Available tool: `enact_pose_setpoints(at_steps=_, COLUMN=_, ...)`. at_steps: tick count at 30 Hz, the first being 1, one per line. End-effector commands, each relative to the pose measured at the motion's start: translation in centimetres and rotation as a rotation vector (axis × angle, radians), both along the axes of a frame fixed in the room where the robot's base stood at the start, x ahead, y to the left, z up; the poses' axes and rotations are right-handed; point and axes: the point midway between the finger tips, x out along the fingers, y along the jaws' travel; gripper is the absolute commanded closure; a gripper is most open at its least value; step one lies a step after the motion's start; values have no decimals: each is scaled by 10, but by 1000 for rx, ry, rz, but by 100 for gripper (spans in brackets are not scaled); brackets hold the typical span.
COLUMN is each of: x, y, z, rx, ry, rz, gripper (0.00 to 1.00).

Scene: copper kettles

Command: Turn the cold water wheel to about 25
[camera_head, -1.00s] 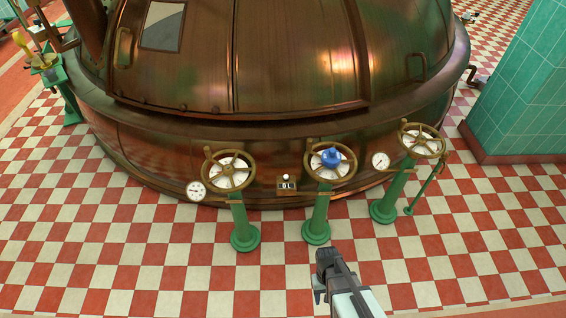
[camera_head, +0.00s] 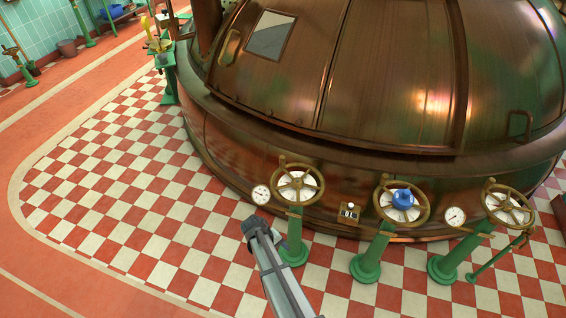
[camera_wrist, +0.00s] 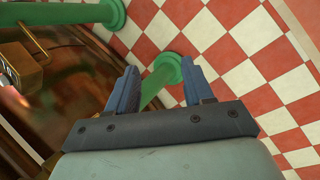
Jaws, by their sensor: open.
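Three brass handwheels stand on green posts before the copper kettle. The middle wheel (camera_head: 379,203) has a blue hub (camera_head: 403,199), the only blue mark among the wheels; I see no readable label naming it cold water. The left wheel (camera_head: 298,170) and right wheel (camera_head: 508,203) have no blue hub. The white dial faces are too small to read. My gripper (camera_head: 250,224) is open and empty, left of and below the left wheel, touching no wheel. In the wrist view, its blue-grey fingers (camera_wrist: 160,85) are spread, with a green post behind them.
The copper kettle (camera_head: 400,90) fills the back. Round gauges (camera_head: 261,194) (camera_head: 455,216) sit beside the outer wheels. A small counter box (camera_head: 349,211) is between the left and middle wheels. The checkered floor (camera_head: 110,190) at left is clear.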

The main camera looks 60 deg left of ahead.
Motion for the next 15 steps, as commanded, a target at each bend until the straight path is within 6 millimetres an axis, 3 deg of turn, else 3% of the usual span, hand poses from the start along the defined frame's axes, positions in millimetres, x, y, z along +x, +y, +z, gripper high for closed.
enact_pose_setpoints(at_steps=1, x=-12, y=33, z=4, rx=-2, ry=-33, rz=54, gripper=48)
enact_pose_setpoints(at_steps=8, x=-45, y=138, z=44, rx=-57, ry=-221, rz=282, gripper=48)
enact_pose_setpoints(at_steps=11, x=-45, y=177, z=64, rx=-105, ry=-311, rz=362, gripper=48)
enact_pose_setpoints(at_steps=15, x=-26, y=228, z=93, rx=-209, ry=-446, rz=451, gripper=48)
